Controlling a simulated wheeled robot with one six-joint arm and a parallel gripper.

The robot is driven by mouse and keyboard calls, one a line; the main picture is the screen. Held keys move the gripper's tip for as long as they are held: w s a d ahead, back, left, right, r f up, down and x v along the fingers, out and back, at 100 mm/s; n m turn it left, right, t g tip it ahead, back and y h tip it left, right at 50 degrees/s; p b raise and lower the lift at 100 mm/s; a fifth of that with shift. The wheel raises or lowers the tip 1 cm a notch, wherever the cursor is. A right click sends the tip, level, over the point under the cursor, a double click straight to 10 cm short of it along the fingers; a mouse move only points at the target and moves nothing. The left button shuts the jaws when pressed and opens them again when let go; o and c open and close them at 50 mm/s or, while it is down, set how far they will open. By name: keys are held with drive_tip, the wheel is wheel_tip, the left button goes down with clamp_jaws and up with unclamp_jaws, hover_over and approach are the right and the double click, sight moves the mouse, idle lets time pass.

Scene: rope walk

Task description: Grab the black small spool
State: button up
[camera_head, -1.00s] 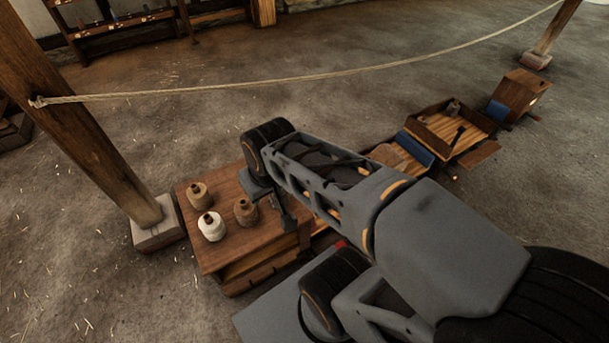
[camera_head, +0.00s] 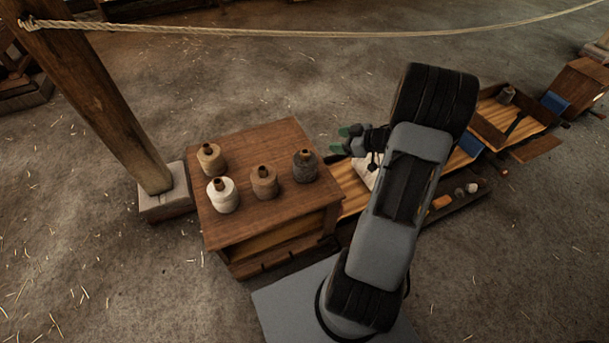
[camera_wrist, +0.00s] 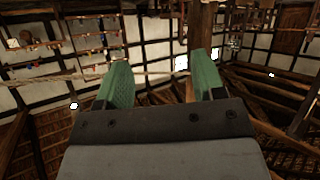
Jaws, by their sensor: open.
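The black small spool (camera_head: 305,166) stands upright on the small wooden table (camera_head: 236,230), near its right edge. It is dark grey to black with a brown core. My gripper (camera_head: 340,145) is just right of the table in the head view, a short way from the black spool and not touching it. In the wrist view my gripper (camera_wrist: 160,78) shows two green fingers spread apart with nothing between them. That view looks toward walls and roof beams, so no spool shows in it.
A tan spool (camera_head: 210,157), a white spool (camera_head: 223,195) and a brown spool (camera_head: 264,182) stand on the same table. A wooden post (camera_head: 100,110) on a stone block rises to the left, with a rope (camera_head: 300,33) stretched from it. A low wooden bench (camera_head: 505,110) extends right.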

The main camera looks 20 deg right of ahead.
sight(307, 152)
drive_tip(key=shift+n+g+y, duration=0.3)
drive_tip(key=shift+g+y, duration=0.2)
drive_tip(key=shift+y, duration=0.4)
drive_tip(key=shift+s+a+f+b+x, duration=0.1)
drive_tip(key=shift+s+f+b+x, duration=0.5)
drive_tip(key=shift+x, duration=1.65)
drive_tip(key=shift+s+a+f+b+x, duration=0.1)
drive_tip(key=shift+f+b+x, duration=0.15)
drive_tip(key=shift+b+x, duration=1.4)
drive_tip(key=shift+s+f+b+x, duration=0.15)
drive_tip(key=shift+s+f+x, duration=0.25)
drive_tip(key=shift+x, duration=2.45)
clamp_jaws()
